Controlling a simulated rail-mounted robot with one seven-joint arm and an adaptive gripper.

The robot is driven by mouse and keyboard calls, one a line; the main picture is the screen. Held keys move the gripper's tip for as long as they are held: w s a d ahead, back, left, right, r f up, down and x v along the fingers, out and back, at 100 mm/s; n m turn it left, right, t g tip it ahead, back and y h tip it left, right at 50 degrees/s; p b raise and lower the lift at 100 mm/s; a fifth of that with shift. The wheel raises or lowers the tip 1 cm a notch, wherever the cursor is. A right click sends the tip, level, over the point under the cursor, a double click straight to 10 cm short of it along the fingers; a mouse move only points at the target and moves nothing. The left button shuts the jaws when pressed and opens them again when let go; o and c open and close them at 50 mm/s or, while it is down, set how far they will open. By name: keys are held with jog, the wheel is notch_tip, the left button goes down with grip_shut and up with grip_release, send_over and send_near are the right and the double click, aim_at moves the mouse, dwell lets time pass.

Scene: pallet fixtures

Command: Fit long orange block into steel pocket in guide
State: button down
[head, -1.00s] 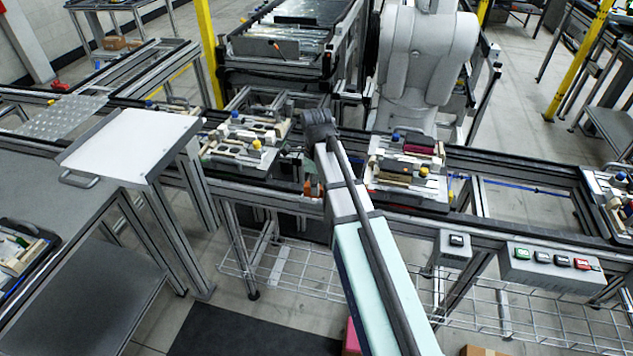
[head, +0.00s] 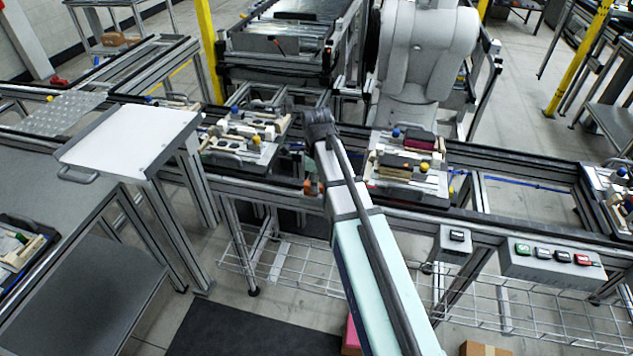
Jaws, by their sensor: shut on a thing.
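A small orange patch (head: 311,186), which looks like the long orange block, shows just left of my forearm at the front rail of the line. My gripper (head: 309,176) is mostly hidden behind my arm and appears shut on the block. The block's length and tilt cannot be made out. A left pallet fixture (head: 213,158) with pale and dark blocks and yellow and blue knobs lies left of my gripper. A right pallet fixture (head: 425,197) with similar parts and a dark red block lies to its right. The steel pocket in the guide is too small to tell.
A white tilted tray (head: 125,136) stands at the left, above the line. Two button boxes (head: 548,257) hang on the front rail at right. A large grey machine (head: 425,55) stands behind the right pallet. Another pallet (head: 612,190) sits at the far right.

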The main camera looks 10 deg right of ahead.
jog(key=shift+f, duration=0.5)
jog(key=c, duration=0.9)
grip_release()
jog(key=shift+o, duration=0.2)
jog(key=shift+r, duration=0.1)
notch_tip(320, 180, up, 12)
